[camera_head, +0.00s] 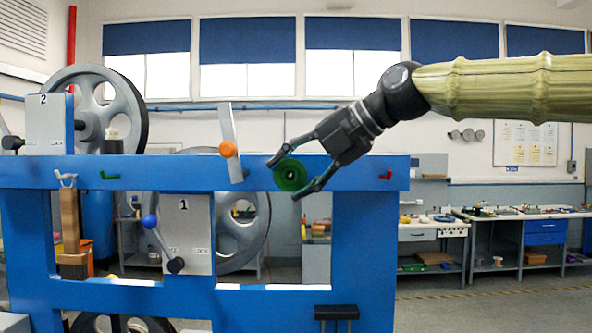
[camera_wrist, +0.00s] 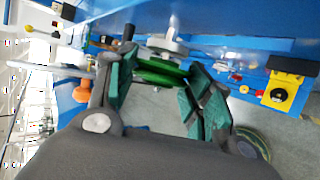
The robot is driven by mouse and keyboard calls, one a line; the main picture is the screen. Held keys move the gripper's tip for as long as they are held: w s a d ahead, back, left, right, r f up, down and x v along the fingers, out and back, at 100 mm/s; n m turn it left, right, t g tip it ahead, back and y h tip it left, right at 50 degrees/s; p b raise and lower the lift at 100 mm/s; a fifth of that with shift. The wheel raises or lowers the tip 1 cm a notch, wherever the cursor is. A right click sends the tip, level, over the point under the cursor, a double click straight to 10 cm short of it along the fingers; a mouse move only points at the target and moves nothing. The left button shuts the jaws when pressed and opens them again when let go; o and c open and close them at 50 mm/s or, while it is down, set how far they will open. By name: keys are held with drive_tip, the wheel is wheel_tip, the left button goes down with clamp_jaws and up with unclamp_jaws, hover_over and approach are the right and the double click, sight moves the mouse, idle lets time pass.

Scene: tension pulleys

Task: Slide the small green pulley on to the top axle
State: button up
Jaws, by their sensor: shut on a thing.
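The small green pulley (camera_head: 290,174) is between the fingertips of my gripper (camera_head: 288,178), in front of the blue frame's upper beam. It stands with its round face towards the head camera. In the wrist view the green pulley (camera_wrist: 160,73) shows edge-on between the green-padded fingers (camera_wrist: 160,88), which are shut on it. A pale grey round part (camera_wrist: 168,43) is just beyond the pulley in the wrist view. It may be the axle's end, but I cannot tell whether it touches the pulley. No bare axle shows clearly behind the pulley in the head view.
The blue frame (camera_head: 372,245) carries two large grey wheels, box 2 (camera_head: 45,125) and box 1 (camera_head: 186,235). A red hook (camera_head: 387,175) is to the right. Benches stand behind.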

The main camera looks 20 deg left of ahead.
drive_tip(key=shift+w+a+r, duration=0.1)
drive_tip(key=shift+w, duration=0.3)
idle(0.6)
drive_tip(key=o, duration=1.1)
drive_tip(key=shift+w, duration=0.1)
drive_tip(key=shift+o, duration=0.7)
drive_tip(key=shift+o, duration=0.7)
drive_tip(key=shift+p, duration=0.3)
drive_tip(key=w+d+r+p, duration=0.2)
drive_tip(key=d+r+p, duration=0.1)
drive_tip(key=d+r, duration=0.2)
drive_tip(key=shift+d+r, duration=0.15)
drive_tip(key=shift+d, duration=0.75)
